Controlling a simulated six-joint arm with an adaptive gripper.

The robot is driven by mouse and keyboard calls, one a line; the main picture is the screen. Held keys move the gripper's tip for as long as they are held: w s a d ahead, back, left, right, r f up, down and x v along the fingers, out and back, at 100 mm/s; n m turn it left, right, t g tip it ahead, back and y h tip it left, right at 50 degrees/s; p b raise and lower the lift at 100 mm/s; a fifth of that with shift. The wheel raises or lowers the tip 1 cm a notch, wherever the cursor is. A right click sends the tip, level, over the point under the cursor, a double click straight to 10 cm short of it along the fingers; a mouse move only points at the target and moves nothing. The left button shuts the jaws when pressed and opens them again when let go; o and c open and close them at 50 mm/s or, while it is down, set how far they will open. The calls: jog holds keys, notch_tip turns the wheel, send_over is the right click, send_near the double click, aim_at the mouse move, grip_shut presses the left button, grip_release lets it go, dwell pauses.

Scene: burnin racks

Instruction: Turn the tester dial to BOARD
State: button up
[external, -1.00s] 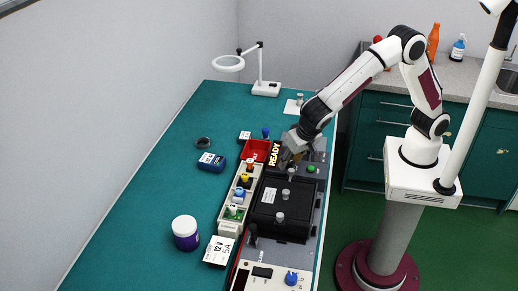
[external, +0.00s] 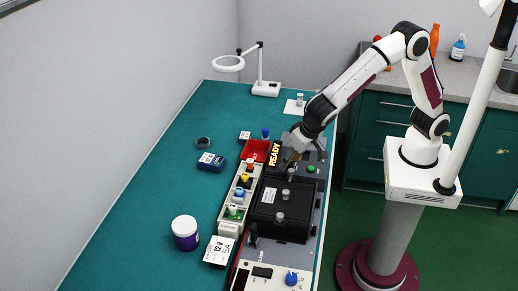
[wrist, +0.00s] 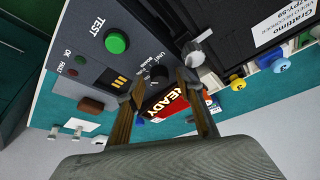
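The tester is a dark grey panel on the bench, with a green TEST button (wrist: 116,42) and a lit READY display (wrist: 170,101). The black dial (wrist: 159,74) shows between my fingertips in the wrist view, with small white lettering beside it. I cannot tell which setting it points to. My gripper (wrist: 161,86) is open, with one finger to each side of the dial as seen in that view. Contact with the dial cannot be made out. In the external view my gripper (external: 291,158) is over the tester and hides the dial.
A black board box (external: 283,208) with upright knobs stands close to the tester. A red tray (external: 256,150) and a beige rack with coloured plugs (external: 231,227) lie along the left side. The green bench top (external: 150,185) is mostly clear farther left.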

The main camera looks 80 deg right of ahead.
jog(key=shift+d+n+t+y, duration=0.15)
jog(key=shift+n+y, duration=0.25)
jog(key=shift+n, duration=0.7)
jog(key=shift+a+n+t+y, duration=0.1)
jog(key=shift+n+t+y, duration=0.25)
jog(key=shift+n, duration=0.75)
jog(key=shift+d+n, duration=0.1)
jog(key=shift+n, duration=0.2)
jog(key=shift+n+y, duration=0.75)
jog(key=shift+n, duration=0.85)
jog(key=shift+d+n+g+y, duration=0.1)
jog(key=shift+n+g+y, duration=0.25)
jog(key=shift+n, duration=0.65)
jog(key=shift+d+n+g+y, duration=0.15)
jog(key=shift+n+y, duration=0.3)
jog(key=shift+n, duration=0.55)
jog(key=shift+n+g+y, duration=0.3)
jog(key=shift+n+y, duration=0.2)
jog(key=shift+n, duration=1.1)
